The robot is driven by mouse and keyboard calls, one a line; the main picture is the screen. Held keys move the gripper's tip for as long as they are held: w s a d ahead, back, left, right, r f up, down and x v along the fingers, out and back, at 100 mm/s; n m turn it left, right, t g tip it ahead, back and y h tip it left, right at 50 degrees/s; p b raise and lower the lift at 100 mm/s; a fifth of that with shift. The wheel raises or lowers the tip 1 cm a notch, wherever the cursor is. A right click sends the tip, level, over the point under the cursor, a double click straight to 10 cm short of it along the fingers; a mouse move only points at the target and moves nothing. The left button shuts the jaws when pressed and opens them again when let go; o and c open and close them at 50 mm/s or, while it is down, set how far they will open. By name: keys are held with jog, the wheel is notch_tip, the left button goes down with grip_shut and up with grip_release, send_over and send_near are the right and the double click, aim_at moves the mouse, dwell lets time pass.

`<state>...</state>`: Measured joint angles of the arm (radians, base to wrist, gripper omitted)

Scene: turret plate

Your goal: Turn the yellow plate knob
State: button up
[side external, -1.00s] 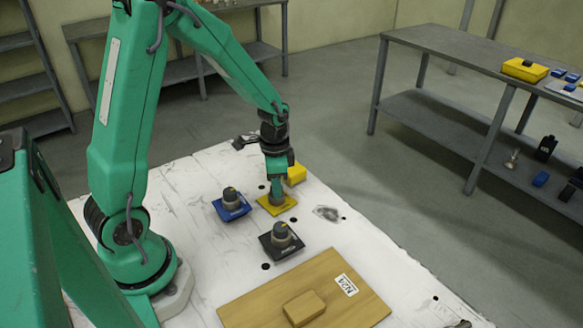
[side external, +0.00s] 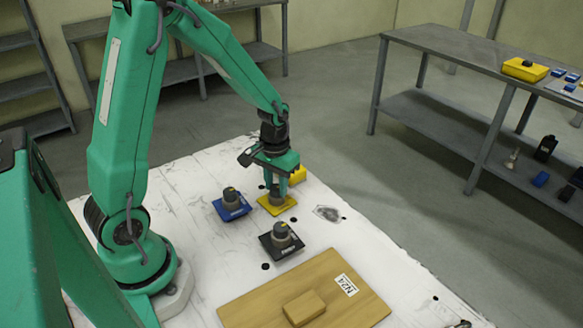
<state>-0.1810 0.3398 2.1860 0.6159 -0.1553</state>
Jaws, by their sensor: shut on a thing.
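The yellow plate (side external: 287,207) lies flat on the white table, behind and right of the blue plate. Its knob is mostly hidden by my gripper (side external: 275,192), which points straight down over the plate. My gripper is shut on the knob of the yellow plate. The knob's pointer mark cannot be made out.
A blue plate with a grey knob (side external: 231,198) stands close on the left, and a black plate with a grey knob (side external: 282,235) in front. A wooden board (side external: 345,310) with a wooden block (side external: 304,307) lies nearer the camera.

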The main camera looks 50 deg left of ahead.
aim_at(276, 187)
jog(key=n, duration=0.5)
dwell(0.5)
jog(key=o, duration=1)
jog(key=shift+r, duration=3.95)
